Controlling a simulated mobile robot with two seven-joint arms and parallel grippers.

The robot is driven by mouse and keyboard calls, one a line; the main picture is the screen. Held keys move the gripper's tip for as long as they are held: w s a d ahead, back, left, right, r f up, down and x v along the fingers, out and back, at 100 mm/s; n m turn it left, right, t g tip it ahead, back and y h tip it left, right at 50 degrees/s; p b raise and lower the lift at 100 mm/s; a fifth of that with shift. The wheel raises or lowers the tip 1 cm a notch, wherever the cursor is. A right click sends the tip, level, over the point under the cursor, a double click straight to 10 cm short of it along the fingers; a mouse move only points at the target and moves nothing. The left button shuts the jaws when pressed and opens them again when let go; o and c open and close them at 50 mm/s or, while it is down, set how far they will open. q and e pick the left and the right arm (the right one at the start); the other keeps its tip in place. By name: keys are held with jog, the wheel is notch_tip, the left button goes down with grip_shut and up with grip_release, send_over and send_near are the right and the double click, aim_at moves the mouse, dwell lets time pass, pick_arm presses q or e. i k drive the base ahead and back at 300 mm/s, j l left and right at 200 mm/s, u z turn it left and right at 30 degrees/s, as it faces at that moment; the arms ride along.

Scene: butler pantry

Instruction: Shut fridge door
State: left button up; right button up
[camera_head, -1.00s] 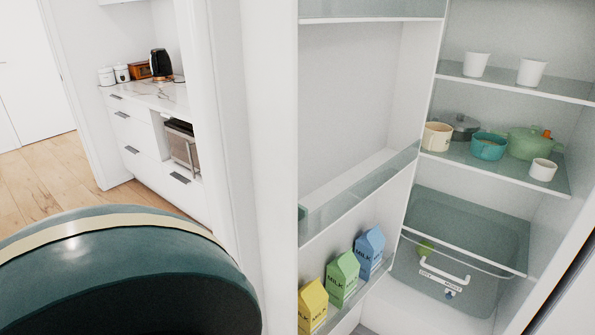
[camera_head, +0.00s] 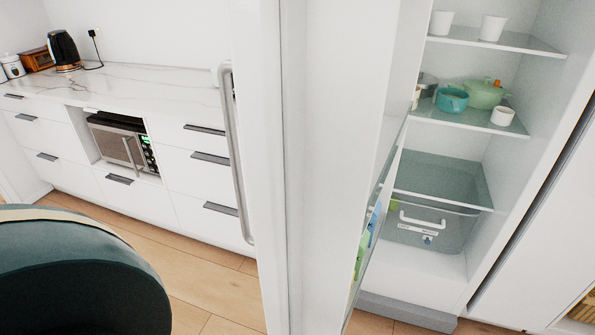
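The white fridge door (camera_head: 330,170) stands open, seen nearly edge-on in the middle of the head view. Its long vertical handle (camera_head: 229,150) is on the left side. The fridge interior (camera_head: 455,262) shows to the right, with white cups, a teal pot (camera_head: 452,100) and a green pot (camera_head: 487,94) on shelves, and a clear drawer (camera_head: 425,225) below. Milk cartons (camera_head: 362,255) in the door shelf are mostly hidden by the door. Neither gripper is in view.
A white counter (camera_head: 150,88) with drawers and a built-in microwave (camera_head: 122,145) stands behind the door at left. A black kettle (camera_head: 63,48) is on it. A dark green rounded object, which I cannot identify, fills the lower left. Wooden floor (camera_head: 205,290) shows between.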

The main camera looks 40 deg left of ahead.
aim_at(325, 90)
jog(key=k+j, duration=0.1)
jog(key=j, duration=0.25)
jog(key=k+j, duration=0.15)
jog(key=j, duration=0.15)
jog(key=k+j, duration=0.1)
jog(key=j, duration=0.25)
jog(key=k+j, duration=0.1)
jog(key=j, duration=0.25)
jog(key=k+j, duration=0.1)
jog(key=j, duration=0.2)
jog(key=z, duration=1.15)
jog(key=k, duration=0.05)
